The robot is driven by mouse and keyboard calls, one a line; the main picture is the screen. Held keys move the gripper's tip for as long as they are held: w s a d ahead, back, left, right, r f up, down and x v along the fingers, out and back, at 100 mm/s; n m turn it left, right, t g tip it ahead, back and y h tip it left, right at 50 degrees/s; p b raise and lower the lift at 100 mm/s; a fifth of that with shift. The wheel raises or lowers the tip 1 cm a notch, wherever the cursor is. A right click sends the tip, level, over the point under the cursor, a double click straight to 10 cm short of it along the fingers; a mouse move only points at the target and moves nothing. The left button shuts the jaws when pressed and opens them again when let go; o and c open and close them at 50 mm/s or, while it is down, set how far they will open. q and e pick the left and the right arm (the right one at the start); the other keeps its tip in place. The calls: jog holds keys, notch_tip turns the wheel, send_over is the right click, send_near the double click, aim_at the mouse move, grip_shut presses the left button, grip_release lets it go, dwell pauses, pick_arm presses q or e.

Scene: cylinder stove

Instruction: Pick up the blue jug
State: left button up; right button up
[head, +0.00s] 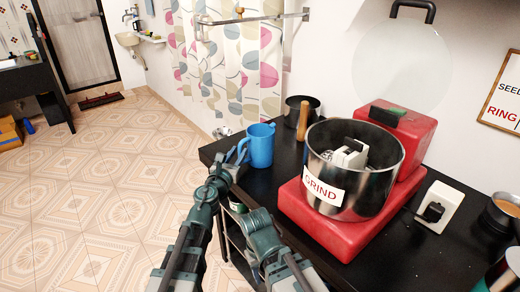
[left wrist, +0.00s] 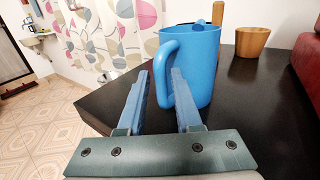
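The blue jug (head: 260,147) stands upright near the left corner of the black counter (head: 262,183). It also shows in the left wrist view (left wrist: 199,62), with its handle toward my gripper. My left gripper (head: 242,150) is at the handle side of the jug in the head view. In the left wrist view its two fingers (left wrist: 161,75) are apart, with the handle showing between their tips. Part of the handle and the jug's lower body are hidden behind the right finger. I cannot tell whether a finger touches the jug.
A red grinder (head: 345,225) with a steel drum (head: 380,180) stands right of the jug. A dark pot (head: 293,110) and a wooden cylinder (head: 304,115) stand behind it. A patterned curtain (head: 235,65) hangs at the back. Tiled floor (head: 100,190) is open at left.

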pick_arm(q)
jog(key=shift+x, duration=1.15)
grip_shut()
dwell(0.5)
